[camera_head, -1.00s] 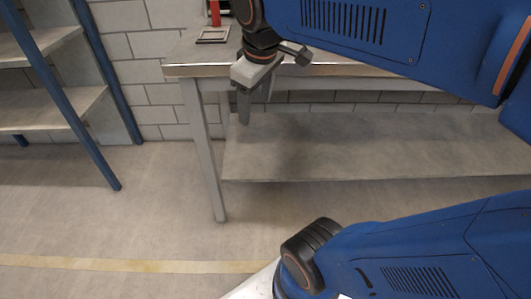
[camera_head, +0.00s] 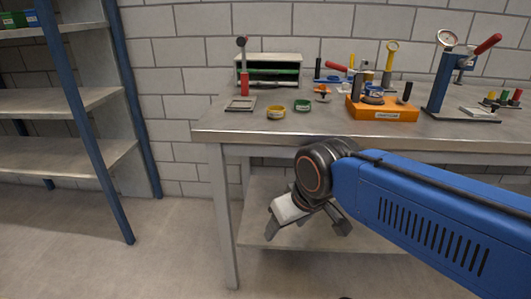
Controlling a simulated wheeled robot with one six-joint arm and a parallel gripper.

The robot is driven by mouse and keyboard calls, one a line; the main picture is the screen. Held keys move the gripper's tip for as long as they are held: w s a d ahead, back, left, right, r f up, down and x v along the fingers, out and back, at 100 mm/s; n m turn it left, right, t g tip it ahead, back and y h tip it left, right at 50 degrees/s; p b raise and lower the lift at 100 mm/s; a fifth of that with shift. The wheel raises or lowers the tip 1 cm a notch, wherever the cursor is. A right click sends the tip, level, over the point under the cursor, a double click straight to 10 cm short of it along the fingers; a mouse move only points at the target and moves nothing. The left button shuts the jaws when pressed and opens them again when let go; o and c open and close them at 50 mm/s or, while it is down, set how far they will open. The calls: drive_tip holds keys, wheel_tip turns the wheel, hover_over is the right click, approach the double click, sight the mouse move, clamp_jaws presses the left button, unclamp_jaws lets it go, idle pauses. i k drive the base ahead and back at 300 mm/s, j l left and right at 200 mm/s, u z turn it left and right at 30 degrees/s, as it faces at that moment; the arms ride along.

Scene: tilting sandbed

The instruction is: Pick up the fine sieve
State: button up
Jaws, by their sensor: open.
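I cannot tell for sure which item is the fine sieve. A blue-rimmed round item (camera_head: 374,93) sits on an orange block (camera_head: 381,111) farther right. My gripper (camera_head: 308,226) hangs in front of the bench, below the level of its top, with its fingers spread and nothing between them. It is apart from all these items.
A blue press with a red handle (camera_head: 447,75) stands at the right. A shelving unit (camera_head: 77,101) is left of the bench. The bench's front left top is clear.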

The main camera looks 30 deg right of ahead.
sight(373, 91)
drive_tip(key=z, duration=1.3)
